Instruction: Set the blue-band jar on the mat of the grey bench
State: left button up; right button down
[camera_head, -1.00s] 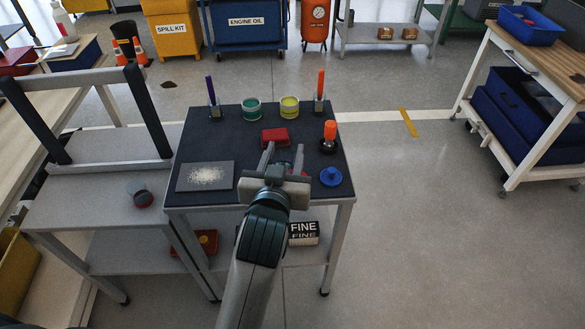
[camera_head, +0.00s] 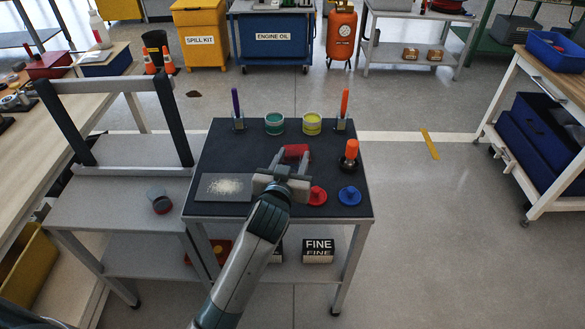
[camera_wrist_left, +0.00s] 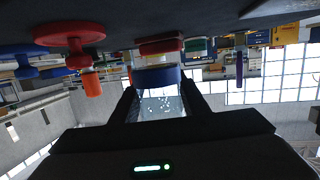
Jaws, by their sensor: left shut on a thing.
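My left gripper (camera_head: 290,158) is over the dark-topped table, just in front of a red block (camera_head: 297,150). In the left wrist view, where the scene appears inverted, the left gripper (camera_wrist_left: 158,100) is shut on a clear jar with a blue band (camera_wrist_left: 157,77); white specks show in its clear part. The blue end faces the dark tabletop. The gripper largely hides the jar in the head view. The dark table top (camera_head: 225,150) has grey legs. A grey pad with pale grains (camera_head: 222,187) lies at its left. My right gripper is not in view.
A red knobbed piece (camera_head: 316,196) and a blue one (camera_head: 349,196) stand right of the gripper. Green (camera_head: 274,123) and yellow (camera_head: 312,123) cans stand at the back. A red-ended jar (camera_head: 160,202) is on the grey bench (camera_head: 115,215) at left.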

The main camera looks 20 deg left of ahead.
pick_arm(q)
jog(key=shift+w+a+f, duration=0.1)
jog(key=shift+w+a, duration=0.05)
jog(key=shift+w, duration=0.05)
jog(key=shift+f, duration=2)
jog(key=shift+f, duration=0.1)
jog(key=o, duration=1.1)
jog(key=v, duration=1.2)
jog(key=shift+b, duration=0.3)
